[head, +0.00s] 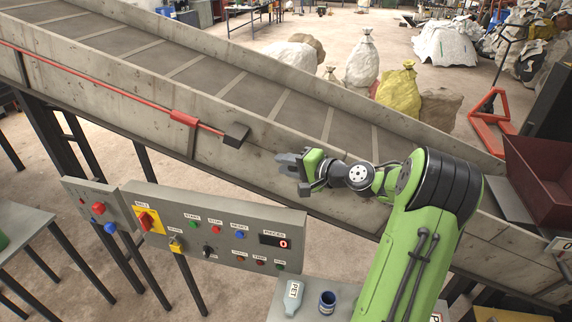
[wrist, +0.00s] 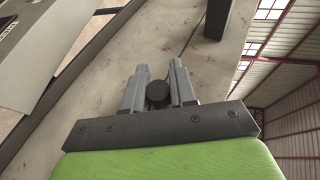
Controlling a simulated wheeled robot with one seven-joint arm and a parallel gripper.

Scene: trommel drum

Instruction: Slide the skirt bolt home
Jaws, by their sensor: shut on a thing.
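My gripper (head: 287,160) is at the near side wall of the sloping conveyor, right of and a little below a dark block in the head view. In the wrist view my gripper (wrist: 157,76) has its two grey fingers on either side of a dark round knob (wrist: 157,94), shut on it. The knob seems to be the end of the skirt bolt; its shaft is hidden. In the head view the fingers and wrist hide the bolt, so I cannot tell how far in it sits. The pale side wall (head: 100,75) runs behind the fingers.
A red rod with a sleeve (head: 184,118) ends at the dark block (head: 236,135) on the wall. A grey control panel (head: 210,228) with buttons and a display stands below. A bottle (head: 293,298) and a blue jar (head: 327,302) stand on a small table beside my arm.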

